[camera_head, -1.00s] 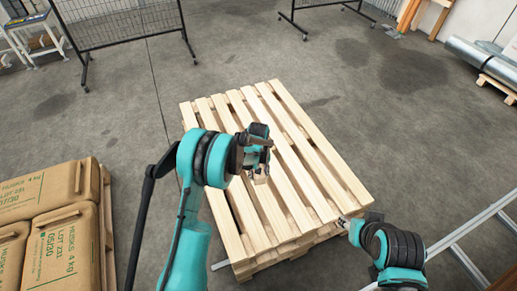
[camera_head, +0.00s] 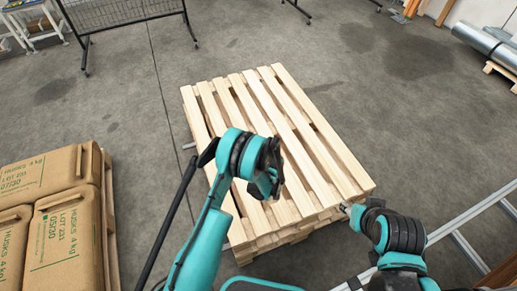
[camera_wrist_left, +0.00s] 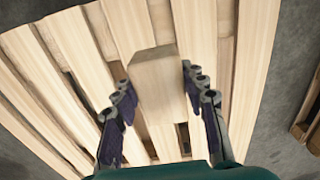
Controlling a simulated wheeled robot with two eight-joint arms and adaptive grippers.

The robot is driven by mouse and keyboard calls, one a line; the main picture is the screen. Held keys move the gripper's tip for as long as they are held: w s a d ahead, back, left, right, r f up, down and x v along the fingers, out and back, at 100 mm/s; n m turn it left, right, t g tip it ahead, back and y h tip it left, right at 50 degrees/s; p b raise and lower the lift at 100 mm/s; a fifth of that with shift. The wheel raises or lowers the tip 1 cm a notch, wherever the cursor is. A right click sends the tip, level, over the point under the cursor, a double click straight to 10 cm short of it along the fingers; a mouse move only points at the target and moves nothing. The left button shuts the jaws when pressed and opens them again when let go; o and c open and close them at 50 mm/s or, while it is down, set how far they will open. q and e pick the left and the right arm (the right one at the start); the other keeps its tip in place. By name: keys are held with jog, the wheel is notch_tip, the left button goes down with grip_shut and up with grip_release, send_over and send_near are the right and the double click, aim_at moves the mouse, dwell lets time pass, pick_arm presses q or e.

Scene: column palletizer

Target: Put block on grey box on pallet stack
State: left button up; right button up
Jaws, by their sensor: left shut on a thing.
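A plain light wooden block (camera_wrist_left: 155,84) sits between the two fingers of my left gripper in the left wrist view. My left gripper (camera_head: 272,188) is shut on it and hangs over the slats of the pallet stack (camera_head: 265,110). In the head view the block is hidden behind the gripper and wrist. The pallet stack of light wood stands on the floor, its top slats bare apart from what my arms cover. My right gripper (camera_head: 345,209) is by the stack's near right corner, and its jaws are too small to read. I see no grey box.
Brown husk sacks (camera_head: 65,240) are stacked at the left, apart from the pallet stack. A metal rail frame (camera_head: 470,216) runs along the lower right. Mesh barriers (camera_head: 120,20) stand at the back. Metal rolls (camera_head: 485,42) lie at the far right. Open grey floor surrounds the stack.

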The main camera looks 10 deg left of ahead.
pick_arm(q)
jog(key=b, duration=0.4)
send_over(250, 199)
notch_tip(250, 199, down, 7)
jog(key=shift+w+r, duration=0.1)
jog(key=shift+r, duration=0.05)
notch_tip(250, 199, down, 4)
jog(key=shift+a+f+b, duration=0.1)
jog(key=shift+b, duration=0.85)
jog(key=o, duration=1.3)
